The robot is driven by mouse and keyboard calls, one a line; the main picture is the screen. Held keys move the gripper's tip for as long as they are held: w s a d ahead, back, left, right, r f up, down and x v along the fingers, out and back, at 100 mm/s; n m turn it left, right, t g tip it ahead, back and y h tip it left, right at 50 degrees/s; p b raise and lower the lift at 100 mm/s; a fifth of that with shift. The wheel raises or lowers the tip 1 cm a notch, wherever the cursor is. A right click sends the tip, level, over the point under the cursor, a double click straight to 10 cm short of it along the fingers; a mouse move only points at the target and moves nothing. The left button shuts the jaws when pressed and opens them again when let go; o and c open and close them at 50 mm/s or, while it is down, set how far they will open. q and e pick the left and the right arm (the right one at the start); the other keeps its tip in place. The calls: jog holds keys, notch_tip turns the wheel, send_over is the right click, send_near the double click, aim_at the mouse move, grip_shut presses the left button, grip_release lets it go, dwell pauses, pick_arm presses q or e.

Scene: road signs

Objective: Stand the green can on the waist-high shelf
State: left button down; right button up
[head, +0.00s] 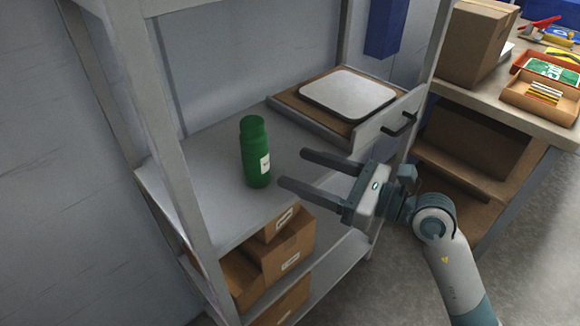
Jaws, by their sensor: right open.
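The green can (254,146), a tall green cylinder with a narrower cap and a white label, stands upright on the grey shelf (215,185). My right gripper (291,169) is open, with its two dark fingers pointing left toward the can. The fingertips are just right of the can; the can does not appear to be between them, and a small gap shows. My left gripper is not in view.
A drawer-like tray (285,107) with a white-topped pad (348,92) sits at the shelf's back right. Cardboard boxes (287,244) fill the level below. A shelf post (160,130) stands at the left. A workbench (480,100) stands at the right.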

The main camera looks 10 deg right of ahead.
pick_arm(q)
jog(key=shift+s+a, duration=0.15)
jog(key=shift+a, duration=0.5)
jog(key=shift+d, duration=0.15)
